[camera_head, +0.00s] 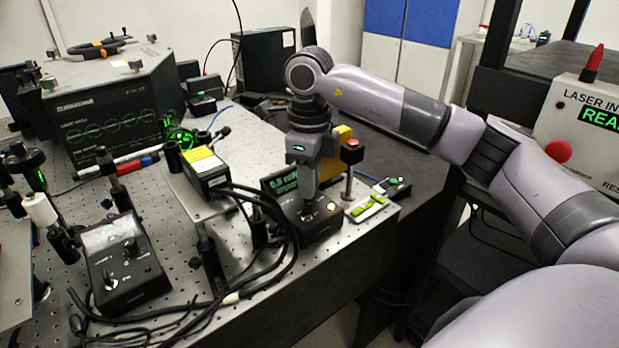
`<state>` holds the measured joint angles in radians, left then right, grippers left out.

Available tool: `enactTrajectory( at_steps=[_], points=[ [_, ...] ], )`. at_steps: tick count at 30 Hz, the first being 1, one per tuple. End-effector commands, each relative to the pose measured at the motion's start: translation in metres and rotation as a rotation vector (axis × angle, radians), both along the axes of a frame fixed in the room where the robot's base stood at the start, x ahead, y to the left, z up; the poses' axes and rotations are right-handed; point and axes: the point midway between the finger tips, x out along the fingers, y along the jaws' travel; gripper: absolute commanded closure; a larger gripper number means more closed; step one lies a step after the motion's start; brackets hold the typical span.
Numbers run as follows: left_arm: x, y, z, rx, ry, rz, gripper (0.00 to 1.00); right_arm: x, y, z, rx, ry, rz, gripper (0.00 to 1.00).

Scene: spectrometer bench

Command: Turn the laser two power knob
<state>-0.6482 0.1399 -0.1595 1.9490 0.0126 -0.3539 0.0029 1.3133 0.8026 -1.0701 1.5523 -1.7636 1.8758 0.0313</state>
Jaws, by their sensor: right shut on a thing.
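My right gripper (308,212) points straight down onto the top of a black control box (322,230) near the bench's right front corner. It is shut on the knob there, and its fingers hide most of the knob. A small orange light shows on the box just right of the fingers. A dark display with green characters (284,184) stands behind the box; the power reading in mW is too small to read surely. My left gripper is not in view.
A red-topped post (351,152) and a plate with yellow-green pieces (366,208) stand close right of the gripper. Black cables (290,235) loop just left of it. A second control box with a meter (126,270) sits at left. A laser sign box (590,125) is far right.

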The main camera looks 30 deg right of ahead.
Motion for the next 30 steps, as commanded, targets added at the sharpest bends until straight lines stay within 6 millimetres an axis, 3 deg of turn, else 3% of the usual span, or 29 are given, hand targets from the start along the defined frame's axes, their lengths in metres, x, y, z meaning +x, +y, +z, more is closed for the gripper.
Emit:
enactTrajectory(
  at_steps=[8,17,18,19,30],
  points=[
    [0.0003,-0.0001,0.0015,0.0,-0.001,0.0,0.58,0.0002,-0.0004,0.0009,-0.001,-0.001,0.141,1.0],
    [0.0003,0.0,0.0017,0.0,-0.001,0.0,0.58,0.0002,-0.0004,0.001,-0.001,-0.001,0.149,1.0],
    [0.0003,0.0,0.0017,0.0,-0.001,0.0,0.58,0.0002,-0.0005,0.001,-0.001,-0.001,0.149,0.67],
    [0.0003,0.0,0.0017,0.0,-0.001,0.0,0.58,0.0002,-0.0005,0.001,-0.001,-0.001,0.149,0.58],
    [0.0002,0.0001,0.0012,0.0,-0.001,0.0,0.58,0.0006,0.0,0.0052,0.0,-0.002,0.148,0.55]
  ],
)
